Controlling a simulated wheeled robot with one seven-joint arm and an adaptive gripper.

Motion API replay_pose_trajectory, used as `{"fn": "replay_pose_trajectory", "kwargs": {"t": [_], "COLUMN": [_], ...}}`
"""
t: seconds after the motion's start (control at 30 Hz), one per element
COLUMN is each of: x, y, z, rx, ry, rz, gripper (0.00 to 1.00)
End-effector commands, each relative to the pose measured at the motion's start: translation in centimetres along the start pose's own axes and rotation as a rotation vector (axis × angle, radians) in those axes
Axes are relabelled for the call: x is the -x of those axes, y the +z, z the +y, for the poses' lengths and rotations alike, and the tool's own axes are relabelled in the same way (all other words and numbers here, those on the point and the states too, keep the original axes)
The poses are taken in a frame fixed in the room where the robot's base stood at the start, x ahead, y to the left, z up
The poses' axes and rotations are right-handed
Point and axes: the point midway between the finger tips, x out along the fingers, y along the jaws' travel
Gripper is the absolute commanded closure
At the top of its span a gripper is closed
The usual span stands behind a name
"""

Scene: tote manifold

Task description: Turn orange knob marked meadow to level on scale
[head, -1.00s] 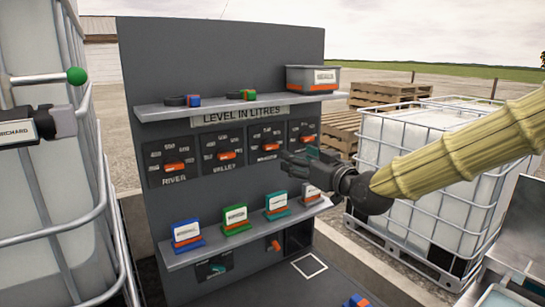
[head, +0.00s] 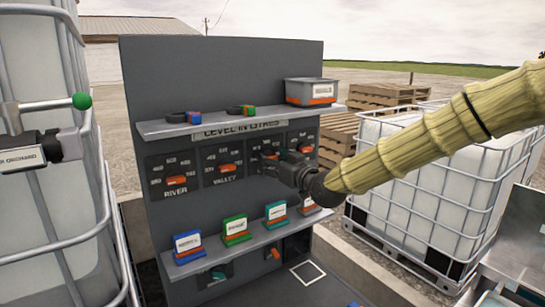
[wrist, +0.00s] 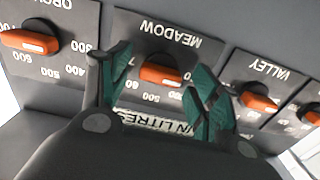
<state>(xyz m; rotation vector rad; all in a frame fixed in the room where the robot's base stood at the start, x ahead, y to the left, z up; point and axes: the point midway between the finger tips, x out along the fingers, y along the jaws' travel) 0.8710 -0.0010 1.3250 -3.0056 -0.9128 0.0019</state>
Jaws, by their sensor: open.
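The orange meadow knob (wrist: 160,75) sits on a dark round base on its grey dial plate, under the upside-down MEADOW label in the wrist view. It is level across that picture, between my two teal-padded fingers. My gripper (wrist: 163,68) is open, with one finger on each side of the knob; contact cannot be told. The fingers hide part of the scale; 500 is readable. In the head view, my gripper (head: 277,166) is in front of the meadow dial and covers much of it, with a little orange (head: 270,156) showing.
The orchard knob (wrist: 30,42) and valley knob (wrist: 259,103) flank the meadow dial in the wrist view. A shelf (head: 215,126) runs above the dials, and a lower shelf (head: 215,257) holds several label stands. A caged tank (head: 400,200) stands at right.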

Motion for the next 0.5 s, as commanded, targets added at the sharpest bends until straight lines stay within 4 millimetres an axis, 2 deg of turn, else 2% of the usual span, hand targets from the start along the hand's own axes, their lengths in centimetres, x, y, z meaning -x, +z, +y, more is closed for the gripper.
{"fn": "replay_pose_trajectory", "kwargs": {"t": [0.37,0.4,0.5], "x": [-0.49,-0.48,-0.47], "y": [-0.02,-0.02,-0.02], "z": [0.01,0.02,0.03], "rx": [0.000,0.000,0.000], "ry": [0.000,0.000,0.001], "rz": [0.000,0.000,0.000], "gripper": [0.38,0.39,0.58]}}
